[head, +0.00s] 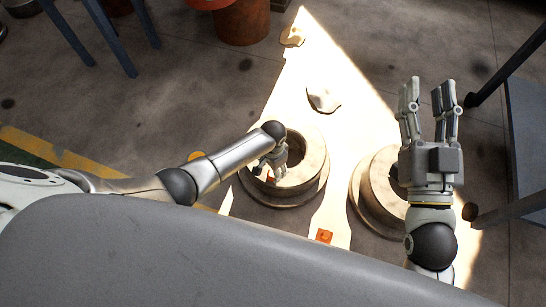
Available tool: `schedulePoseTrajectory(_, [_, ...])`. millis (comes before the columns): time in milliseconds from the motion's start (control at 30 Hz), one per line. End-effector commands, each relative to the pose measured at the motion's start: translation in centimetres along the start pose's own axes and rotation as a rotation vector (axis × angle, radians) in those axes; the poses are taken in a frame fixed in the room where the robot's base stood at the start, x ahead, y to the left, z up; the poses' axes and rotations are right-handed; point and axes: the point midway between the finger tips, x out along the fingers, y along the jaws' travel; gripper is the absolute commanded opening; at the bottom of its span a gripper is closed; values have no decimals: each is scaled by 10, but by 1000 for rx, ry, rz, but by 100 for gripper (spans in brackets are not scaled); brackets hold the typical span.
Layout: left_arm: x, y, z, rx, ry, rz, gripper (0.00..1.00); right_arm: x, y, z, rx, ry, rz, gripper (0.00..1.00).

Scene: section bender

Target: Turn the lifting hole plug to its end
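I cannot clearly make out the lifting hole plug in the head view. A thick pale round roller (312,165) with a dark centre hole stands in the middle on a wider base. My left gripper (268,174) points down at the left part of this roller, over or in its hole. Its fingers are small and partly hidden, so I cannot tell whether they hold anything. A small orange patch shows by them. My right gripper (429,88) is open and empty, fingers spread and pointing to the top of the picture, above and right of a second round roller (374,184).
A small orange piece (324,236) lies on the bright surface between the rollers. A pale lump (323,98) lies behind. A rust-coloured drum (243,22) stands at the top, dark legs (92,35) at upper left, and a grey frame (525,130) at right.

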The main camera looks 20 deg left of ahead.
Motion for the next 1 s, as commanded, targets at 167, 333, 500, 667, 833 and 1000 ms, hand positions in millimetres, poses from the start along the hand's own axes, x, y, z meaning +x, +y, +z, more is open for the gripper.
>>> schedulePoseTrajectory(167, [-27,0,0,1,3,-1,57,0,0,0,0,0,0,40])
schedulePoseTrajectory(333, [-52,0,0,1,3,-1,57,0,0,0,0,0,1,40])
schedulePoseTrajectory(500, [-72,0,0,0,2,1,57,0,0,0,0,1,1,40])
schedulePoseTrajectory(667, [-80,0,0,0,0,0,57,0,0,0,0,1,1,40])
schedulePoseTrajectory(833, [-81,0,1,0,-1,1,57,0,0,0,0,1,1,40])
schedulePoseTrajectory(1000, [-81,1,0,0,-1,1,57,0,0,0,0,1,1,40])
